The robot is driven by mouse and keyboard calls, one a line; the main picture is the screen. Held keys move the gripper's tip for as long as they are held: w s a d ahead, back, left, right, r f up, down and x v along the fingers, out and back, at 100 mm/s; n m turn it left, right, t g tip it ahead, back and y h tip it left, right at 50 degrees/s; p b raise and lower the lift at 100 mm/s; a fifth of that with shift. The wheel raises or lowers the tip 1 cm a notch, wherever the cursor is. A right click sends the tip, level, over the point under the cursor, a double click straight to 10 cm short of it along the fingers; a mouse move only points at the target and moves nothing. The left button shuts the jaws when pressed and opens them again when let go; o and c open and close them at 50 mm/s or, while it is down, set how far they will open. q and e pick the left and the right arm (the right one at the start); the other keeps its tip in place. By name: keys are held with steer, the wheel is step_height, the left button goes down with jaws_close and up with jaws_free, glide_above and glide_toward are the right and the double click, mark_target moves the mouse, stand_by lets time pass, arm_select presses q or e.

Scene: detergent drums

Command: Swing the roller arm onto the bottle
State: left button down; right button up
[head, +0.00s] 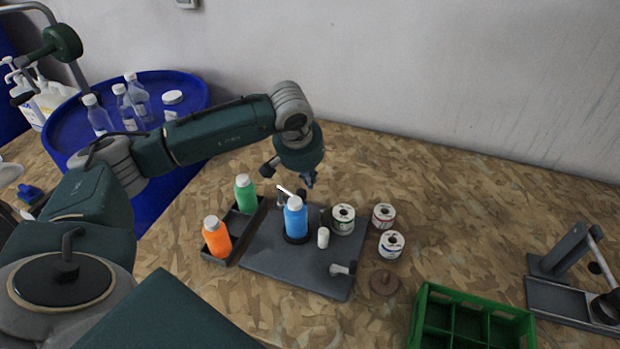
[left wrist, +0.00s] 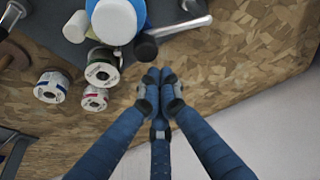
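A blue bottle with a white cap (head: 296,218) stands upright in a dark round holder on a grey base plate (head: 270,262). From above, its cap shows in the left wrist view (left wrist: 114,20). A silver bar with a dark end (head: 286,191), apparently the roller arm, is just behind the bottle; it also shows in the left wrist view (left wrist: 180,27), beside the bottle. A short white cylinder (head: 323,237) stands right of the bottle. My left gripper (head: 309,182) is above and behind the bottle, fingertips together (left wrist: 158,78), apparently empty and apart from the bar. My right gripper is out of view.
A dark tray (head: 237,248) holds green (head: 245,196) and orange (head: 216,238) bottles on the left. Labelled cans (head: 390,244) stand right of the plate. A green crate (head: 470,296) and another grey fixture (head: 565,293) are further right. A blue drum (head: 187,93) carries clear bottles.

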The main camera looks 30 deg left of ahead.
arm_select(q)
steer(key=shift+s+d+m+b, duration=0.1)
steer(key=shift+s+m+b, duration=0.4)
steer(key=shift+s+b, duration=0.15)
steer(key=shift+s, duration=0.15)
